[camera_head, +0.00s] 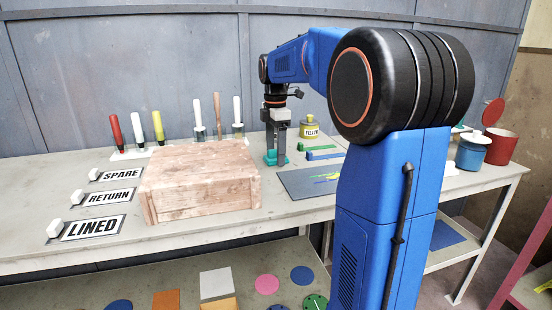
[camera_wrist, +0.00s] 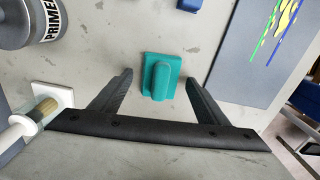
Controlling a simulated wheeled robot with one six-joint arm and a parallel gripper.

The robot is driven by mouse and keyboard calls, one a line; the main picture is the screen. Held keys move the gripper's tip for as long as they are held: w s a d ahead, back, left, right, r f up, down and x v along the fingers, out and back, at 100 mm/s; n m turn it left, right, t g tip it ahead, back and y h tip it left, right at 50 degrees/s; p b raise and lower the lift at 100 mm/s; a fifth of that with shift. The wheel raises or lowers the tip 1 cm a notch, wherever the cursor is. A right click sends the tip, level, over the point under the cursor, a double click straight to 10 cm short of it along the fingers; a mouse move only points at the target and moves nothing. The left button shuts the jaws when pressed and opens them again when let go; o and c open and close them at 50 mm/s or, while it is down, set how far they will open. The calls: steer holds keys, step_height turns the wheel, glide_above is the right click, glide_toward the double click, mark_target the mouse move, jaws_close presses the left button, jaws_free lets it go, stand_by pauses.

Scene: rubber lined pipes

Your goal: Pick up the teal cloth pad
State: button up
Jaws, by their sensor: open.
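The teal cloth pad (camera_wrist: 148,80) lies on the table, with a raised rounded ridge along its middle. In the wrist view it sits between and just beyond the fingertips of my gripper (camera_wrist: 160,82), which is open. No contact with the fingers shows. In the head view my gripper (camera_head: 277,160) points down at the table, and a bit of the teal pad (camera_head: 268,159) shows at its fingertips, partly hidden by them.
A wooden box (camera_head: 203,182) stands left of my gripper. A grey mat (camera_head: 306,184) with paint marks lies to the right. A primer can (camera_wrist: 27,22) and a brush (camera_wrist: 40,110) are close on the left in the wrist view. A yellow pot (camera_head: 309,129) stands behind.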

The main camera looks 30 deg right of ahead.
mark_target(275, 150)
steer(key=shift+f, duration=0.25)
steer(key=c, duration=1.1)
steer(key=shift+c, duration=0.2)
step_height(275, 150, up, 10)
steer(key=shift+r, duration=0.1)
steer(key=o, duration=0.5)
steer(key=c, duration=0.4)
